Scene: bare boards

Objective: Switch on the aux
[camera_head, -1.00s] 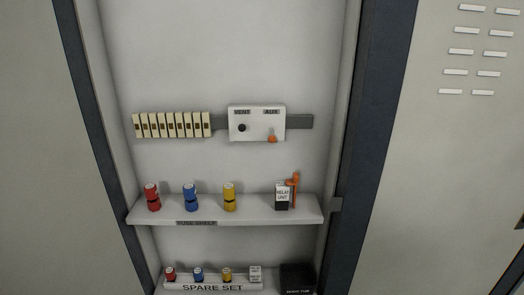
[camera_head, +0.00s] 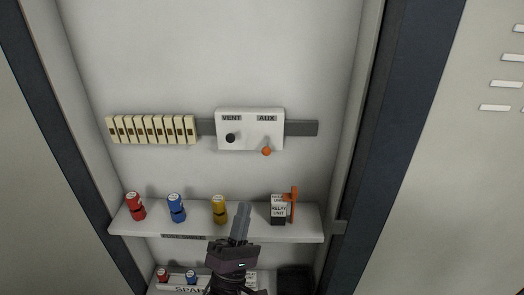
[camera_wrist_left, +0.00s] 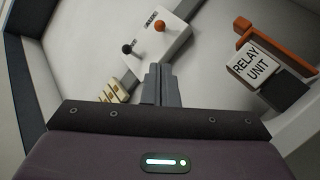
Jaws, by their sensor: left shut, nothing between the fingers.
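The white switch panel (camera_head: 250,128) is on the cabinet's back wall, labelled VENT and AUX. The orange AUX switch (camera_head: 266,151) is at its lower right, and the black VENT switch (camera_head: 230,138) is at its left. In the left wrist view the AUX switch (camera_wrist_left: 159,25) and VENT switch (camera_wrist_left: 127,49) show beyond the fingertips. My left gripper (camera_head: 243,208) is shut and empty, in front of the shelf, below the panel and apart from it. It also shows in the left wrist view (camera_wrist_left: 160,72). My right gripper is not in view.
The fuse shelf (camera_head: 150,226) bears red (camera_head: 135,206), blue (camera_head: 177,207) and yellow (camera_head: 219,209) fuses and the relay unit (camera_head: 278,210) with an orange piece (camera_head: 293,203) beside it. Cream breakers (camera_head: 152,130) sit left of the panel. A lower shelf is partly hidden by my arm.

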